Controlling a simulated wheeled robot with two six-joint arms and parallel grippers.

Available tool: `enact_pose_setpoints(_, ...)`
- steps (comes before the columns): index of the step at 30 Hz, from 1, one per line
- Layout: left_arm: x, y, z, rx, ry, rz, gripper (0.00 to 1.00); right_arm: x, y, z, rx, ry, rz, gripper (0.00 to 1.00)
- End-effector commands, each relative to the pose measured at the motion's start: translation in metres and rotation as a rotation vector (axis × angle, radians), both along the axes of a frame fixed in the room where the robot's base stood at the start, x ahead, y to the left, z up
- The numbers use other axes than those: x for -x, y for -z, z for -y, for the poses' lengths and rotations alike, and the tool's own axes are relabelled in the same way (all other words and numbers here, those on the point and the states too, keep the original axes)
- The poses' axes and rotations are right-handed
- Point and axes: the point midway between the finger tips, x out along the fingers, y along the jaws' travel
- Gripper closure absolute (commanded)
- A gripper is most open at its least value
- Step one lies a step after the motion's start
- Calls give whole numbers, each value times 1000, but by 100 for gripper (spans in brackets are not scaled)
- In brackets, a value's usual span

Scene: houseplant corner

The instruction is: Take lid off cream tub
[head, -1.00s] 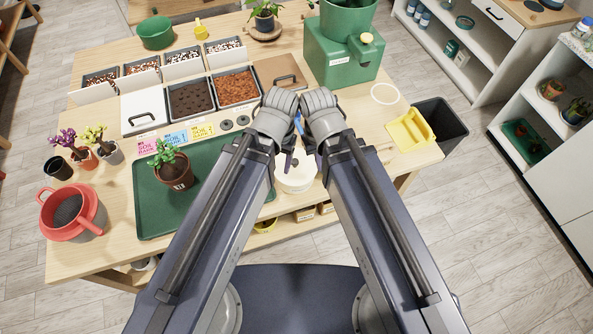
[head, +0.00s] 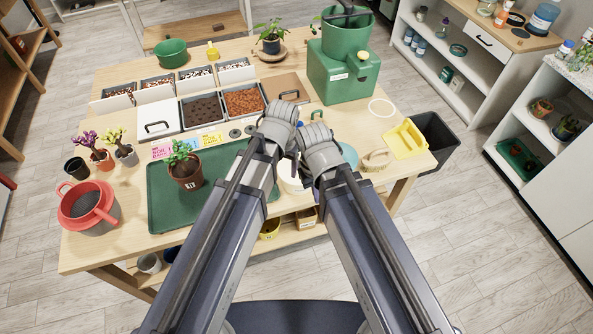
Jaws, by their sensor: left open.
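The cream tub (head: 287,184) is a pale round container at the table's front edge. Only a small part of it shows between my two forearms. Its lid and rim are mostly hidden, so I cannot tell how the lid sits. My left gripper (head: 295,164) points down over the tub, dark fingers partly showing below the grey wrist. It is open, and I see nothing held in it. My right arm's wrist is just right of the tub and hides its own fingers.
A green tray with a potted plant (head: 185,166) lies left of my arms. A brush (head: 377,160) and a yellow scoop (head: 405,140) lie to the right. A green machine (head: 342,75) stands behind.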

Motion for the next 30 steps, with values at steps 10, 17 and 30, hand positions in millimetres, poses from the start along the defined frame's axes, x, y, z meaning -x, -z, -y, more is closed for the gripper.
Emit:
enact_pose_setpoints(10,-62,-11,31,74,76,53,35,0,-10,0,0,15,2,100)
enact_pose_setpoints(17,-67,-11,37,87,93,59,35,0,-9,0,1,22,2,100)
enact_pose_setpoints(30,-69,16,38,87,92,58,35,0,17,0,1,23,3,100)
